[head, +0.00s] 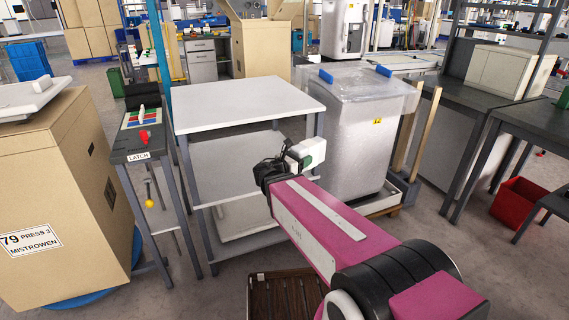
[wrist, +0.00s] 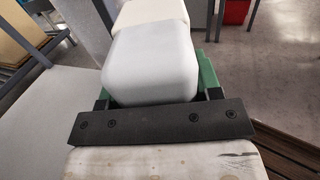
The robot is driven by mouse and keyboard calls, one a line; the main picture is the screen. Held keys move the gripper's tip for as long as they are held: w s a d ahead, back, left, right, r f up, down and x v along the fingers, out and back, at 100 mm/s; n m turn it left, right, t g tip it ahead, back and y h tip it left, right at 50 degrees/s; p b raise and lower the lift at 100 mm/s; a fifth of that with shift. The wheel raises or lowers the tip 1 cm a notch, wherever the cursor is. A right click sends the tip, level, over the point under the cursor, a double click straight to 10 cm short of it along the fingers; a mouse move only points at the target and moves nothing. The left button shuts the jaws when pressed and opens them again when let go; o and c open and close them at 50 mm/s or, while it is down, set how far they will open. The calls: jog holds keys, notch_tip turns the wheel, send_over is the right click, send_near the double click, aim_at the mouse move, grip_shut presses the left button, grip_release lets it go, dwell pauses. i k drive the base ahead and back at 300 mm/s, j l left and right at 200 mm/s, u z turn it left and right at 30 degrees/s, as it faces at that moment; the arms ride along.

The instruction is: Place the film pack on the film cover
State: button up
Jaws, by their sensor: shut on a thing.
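My gripper (head: 306,152) is at the end of my magenta arm, above the floor between the grey shelf table and the wrapped box. It is shut on a pale, rounded block (wrist: 150,62), likely the film pack, with green parts along its sides in the wrist view. A cream part shows beyond the block. A tall box stands right of my gripper, draped in translucent film, likely the film cover (head: 362,88). The film's top is wrinkled and overhangs. Blue pieces (head: 327,76) sit at its top edges. My gripper is in front of the box's left side, apart from its top.
The grey table (head: 245,104) with lower shelves stands left of the wrapped box. A narrow latch stand (head: 140,150) and a large carton (head: 60,190) are farther left. A dark bench (head: 445,130) and red bin (head: 520,205) are on the right. A brown slatted crate (head: 285,292) lies low in front.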

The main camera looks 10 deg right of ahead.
aim_at(354, 80)
jog(key=i+l+z, duration=0.1)
jog(key=l, duration=0.3)
jog(key=i+l+z, duration=0.15)
jog(key=l, duration=0.25)
jog(key=i+l+z, duration=0.1)
jog(key=l, duration=0.3)
